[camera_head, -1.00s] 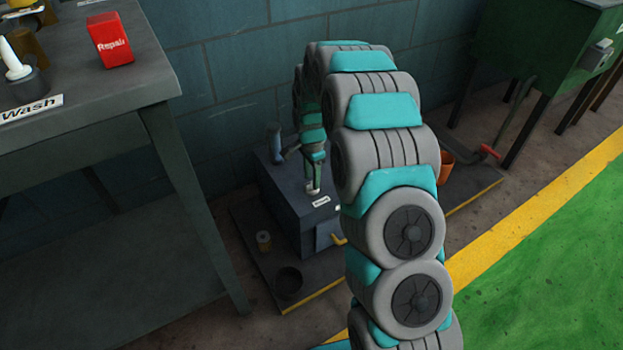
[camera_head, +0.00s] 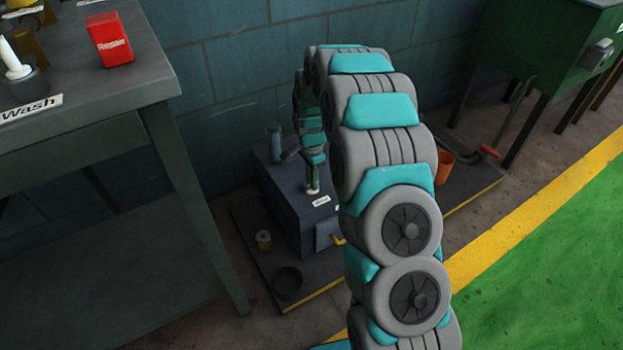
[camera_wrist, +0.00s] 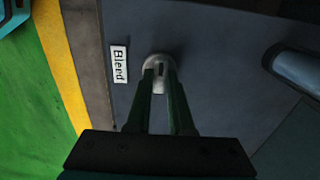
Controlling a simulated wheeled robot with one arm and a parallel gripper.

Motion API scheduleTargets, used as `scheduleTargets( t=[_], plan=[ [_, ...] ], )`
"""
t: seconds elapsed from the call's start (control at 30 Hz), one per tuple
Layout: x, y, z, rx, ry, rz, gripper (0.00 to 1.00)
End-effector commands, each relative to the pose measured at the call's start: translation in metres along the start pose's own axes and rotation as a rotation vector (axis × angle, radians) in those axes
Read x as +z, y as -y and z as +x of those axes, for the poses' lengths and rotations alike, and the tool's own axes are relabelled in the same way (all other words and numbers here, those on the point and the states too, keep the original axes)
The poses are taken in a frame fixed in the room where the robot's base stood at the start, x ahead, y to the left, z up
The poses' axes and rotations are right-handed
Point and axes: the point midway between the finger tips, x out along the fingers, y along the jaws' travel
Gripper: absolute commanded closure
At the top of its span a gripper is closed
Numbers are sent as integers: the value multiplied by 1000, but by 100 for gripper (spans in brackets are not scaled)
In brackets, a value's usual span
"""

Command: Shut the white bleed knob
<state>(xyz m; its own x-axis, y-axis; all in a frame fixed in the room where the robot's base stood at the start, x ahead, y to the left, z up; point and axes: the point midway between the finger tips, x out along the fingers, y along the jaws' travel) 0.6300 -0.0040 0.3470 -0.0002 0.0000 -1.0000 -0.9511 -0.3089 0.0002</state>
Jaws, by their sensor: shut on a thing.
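The white bleed knob (camera_wrist: 157,62) sits on the top face of a dark blue-grey box, beside a small white "Bleed" label (camera_wrist: 119,64). In the wrist view a dark slot or mark shows on its top. My gripper (camera_wrist: 160,74) is shut on the knob, one finger on each side, pointing down at it. In the head view my gripper (camera_head: 312,186) reaches down to the box top (camera_head: 290,195), and the knob shows as a small pale spot (camera_head: 313,191) under the fingers. The label (camera_head: 321,201) lies just right of it.
A blue-grey cylinder (camera_head: 273,140) rises at the box's back left. A yellow handle (camera_head: 338,239) is at its front. A small can (camera_head: 263,240) and dark bowl (camera_head: 288,281) stand on the base plate. An orange pot (camera_head: 445,165) and red-handled pipe (camera_head: 489,152) lie right. A workbench (camera_head: 150,80) stands left.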

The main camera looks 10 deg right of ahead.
Motion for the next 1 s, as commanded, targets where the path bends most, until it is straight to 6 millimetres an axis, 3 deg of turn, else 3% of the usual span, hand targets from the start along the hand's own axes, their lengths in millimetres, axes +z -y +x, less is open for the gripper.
scheduleTargets(
  t=[0.53, 1.0],
  plan=[
    [0, 0, 0, 0, 0, -77, 100],
    [0, 0, 0, 0, 0, -469, 100]
  ],
)
